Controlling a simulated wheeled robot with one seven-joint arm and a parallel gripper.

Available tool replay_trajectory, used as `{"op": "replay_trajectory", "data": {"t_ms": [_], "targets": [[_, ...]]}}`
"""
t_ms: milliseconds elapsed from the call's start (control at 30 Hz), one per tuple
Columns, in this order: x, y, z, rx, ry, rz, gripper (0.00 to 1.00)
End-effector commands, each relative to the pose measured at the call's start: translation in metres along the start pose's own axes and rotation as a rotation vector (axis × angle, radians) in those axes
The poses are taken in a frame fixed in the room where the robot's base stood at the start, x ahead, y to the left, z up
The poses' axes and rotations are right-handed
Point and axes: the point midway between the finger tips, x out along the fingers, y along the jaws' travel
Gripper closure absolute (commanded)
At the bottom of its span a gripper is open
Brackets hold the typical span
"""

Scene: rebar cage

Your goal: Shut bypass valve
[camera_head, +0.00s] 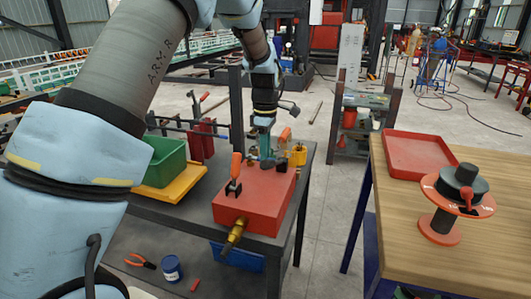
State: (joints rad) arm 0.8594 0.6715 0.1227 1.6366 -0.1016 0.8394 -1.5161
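A red block (256,198) sits on the dark table (195,222) with a brass fitting (236,234) at its near end. A lever with an orange grip (235,168) stands nearly upright on the block's left side. Another orange grip (285,134) shows behind the block's far end, tilted. I cannot tell which of these belongs to the bypass valve. My gripper (267,163) points down at the block's far end, to the right of the upright lever and apart from it. Its fingers are small and dark here, so its opening and any contact are unclear.
A green bin (164,160) and yellow tray (172,190) stand left of the block. A yellow part (298,155) is at its far right. Pliers (140,261) and a blue can (172,268) lie low in front. A wooden table (445,240) holds a red tray (418,155) and orange reel (450,207).

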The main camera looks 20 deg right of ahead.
Motion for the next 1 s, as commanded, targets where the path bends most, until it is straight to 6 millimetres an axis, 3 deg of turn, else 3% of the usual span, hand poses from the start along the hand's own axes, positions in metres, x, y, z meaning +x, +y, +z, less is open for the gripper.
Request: {"op": "replay_trajectory", "data": {"t_ms": [1000], "targets": [[-0.0002,-0.0002,-0.0001,0.0,0.0,-0.001,1.0]]}}
